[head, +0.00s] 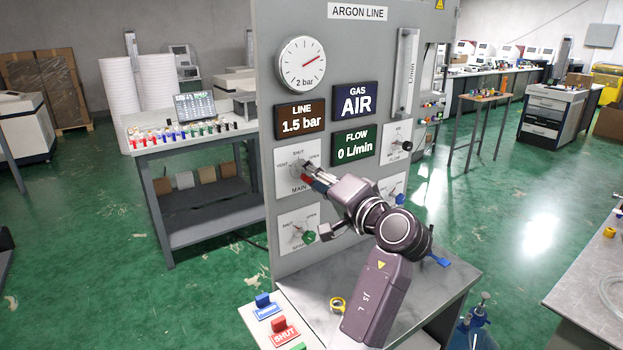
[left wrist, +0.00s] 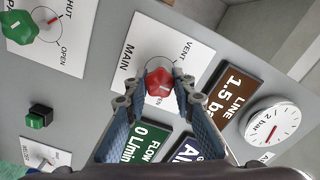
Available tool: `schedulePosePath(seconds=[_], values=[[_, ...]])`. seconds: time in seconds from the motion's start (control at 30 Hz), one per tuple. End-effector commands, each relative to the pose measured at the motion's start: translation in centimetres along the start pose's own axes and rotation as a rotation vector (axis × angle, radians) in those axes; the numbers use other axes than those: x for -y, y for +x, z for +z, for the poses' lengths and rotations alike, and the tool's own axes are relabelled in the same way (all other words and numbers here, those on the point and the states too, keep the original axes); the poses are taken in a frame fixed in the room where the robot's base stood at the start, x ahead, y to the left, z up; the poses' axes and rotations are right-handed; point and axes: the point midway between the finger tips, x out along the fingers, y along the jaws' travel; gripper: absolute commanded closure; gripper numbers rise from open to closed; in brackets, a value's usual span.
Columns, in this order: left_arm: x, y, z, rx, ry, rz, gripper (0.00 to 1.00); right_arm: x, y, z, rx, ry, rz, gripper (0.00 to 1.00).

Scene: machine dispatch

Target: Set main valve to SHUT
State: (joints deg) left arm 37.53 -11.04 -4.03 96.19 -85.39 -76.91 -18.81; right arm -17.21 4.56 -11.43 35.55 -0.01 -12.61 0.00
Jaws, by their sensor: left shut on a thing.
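The main valve's white plate (head: 283,183) is on the grey ARGON LINE panel, with SHUT at its top, VENT at left, OPEN at right and MAIN below. My left gripper (head: 310,174) reaches it from the lower right and covers much of the knob. In the left wrist view, the red knob (left wrist: 160,86) sits between the two fingers of my left gripper (left wrist: 160,82), which are shut on it. The plate also shows there (left wrist: 139,50), turned sideways. I cannot tell where the knob points. My right gripper is out of view.
A green knob (head: 309,237) sits below the main valve; a black knob (head: 407,147) and blue knob (head: 400,199) are to its right. The gauge (head: 302,64) and displays are above. A red SHUT tag (head: 285,335) lies at the front beside a blue tag (head: 266,311).

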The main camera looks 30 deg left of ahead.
Motion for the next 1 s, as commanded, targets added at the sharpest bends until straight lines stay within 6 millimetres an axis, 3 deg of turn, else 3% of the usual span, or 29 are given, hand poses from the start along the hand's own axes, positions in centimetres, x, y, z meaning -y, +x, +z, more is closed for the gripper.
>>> schedulePosePath(seconds=[0.23,0.27,0.4,1.0], values=[[0.69,0.20,-0.19,-0.004,-0.005,-0.013,1.00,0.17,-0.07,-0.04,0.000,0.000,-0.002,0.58],[0.69,0.20,-0.19,-0.004,-0.005,-0.013,0.74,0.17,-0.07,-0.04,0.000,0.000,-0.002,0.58],[0.58,0.16,-0.16,-0.003,-0.004,-0.011,0.59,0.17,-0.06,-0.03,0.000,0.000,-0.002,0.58],[0.32,0.02,-0.18,-0.002,0.027,-0.003,0.58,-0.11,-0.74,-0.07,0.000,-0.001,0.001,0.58]])
